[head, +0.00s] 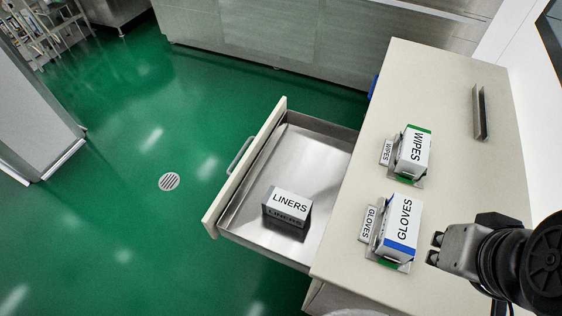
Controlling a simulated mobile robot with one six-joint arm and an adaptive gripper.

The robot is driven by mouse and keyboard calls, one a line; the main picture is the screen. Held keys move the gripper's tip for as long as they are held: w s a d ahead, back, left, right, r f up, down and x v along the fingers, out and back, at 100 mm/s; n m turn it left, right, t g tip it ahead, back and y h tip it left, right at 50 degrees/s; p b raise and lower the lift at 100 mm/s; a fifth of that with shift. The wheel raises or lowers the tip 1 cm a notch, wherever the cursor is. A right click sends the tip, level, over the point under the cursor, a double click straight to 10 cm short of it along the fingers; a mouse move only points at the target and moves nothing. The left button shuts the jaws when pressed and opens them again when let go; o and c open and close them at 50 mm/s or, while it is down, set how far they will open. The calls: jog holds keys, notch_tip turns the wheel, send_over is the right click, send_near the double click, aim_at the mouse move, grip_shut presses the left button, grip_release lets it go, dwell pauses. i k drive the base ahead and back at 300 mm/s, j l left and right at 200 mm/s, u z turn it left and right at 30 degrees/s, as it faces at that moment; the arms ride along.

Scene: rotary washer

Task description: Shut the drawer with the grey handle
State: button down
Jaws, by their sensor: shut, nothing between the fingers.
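The drawer (245,225) stands pulled out to the left from under the beige counter. Its front panel (247,163) carries a grey bar handle (240,156) on the outer side. A box marked LINERS (288,206) lies inside on the metal floor. My gripper (436,249) is at the lower right, above the counter and beside the GLOVES box, well away from the drawer front. It is shut and empty.
On the counter top (428,88) stand a WIPES box (413,152) and a GLOVES box (399,228) in holders, with a dark upright handle or plate (480,112) behind. Green floor (110,210) left of the drawer is clear, with a round drain (169,181). A grey cabinet (35,110) stands far left.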

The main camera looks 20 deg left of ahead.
aim_at(308, 157)
jog(key=j+z, duration=0.1)
jog(key=j, duration=0.5)
jog(key=j+z, duration=0.1)
jog(key=j, duration=0.55)
jog(key=j+z, duration=0.1)
jog(key=j, duration=0.5)
jog(key=k+j+z, duration=0.1)
jog(key=j, duration=0.5)
jog(key=k+j+z, duration=0.1)
jog(key=j, duration=0.5)
jog(key=k+l, duration=0.15)
jog(key=l, duration=0.15)
jog(key=k+l, duration=0.15)
jog(key=l, duration=0.15)
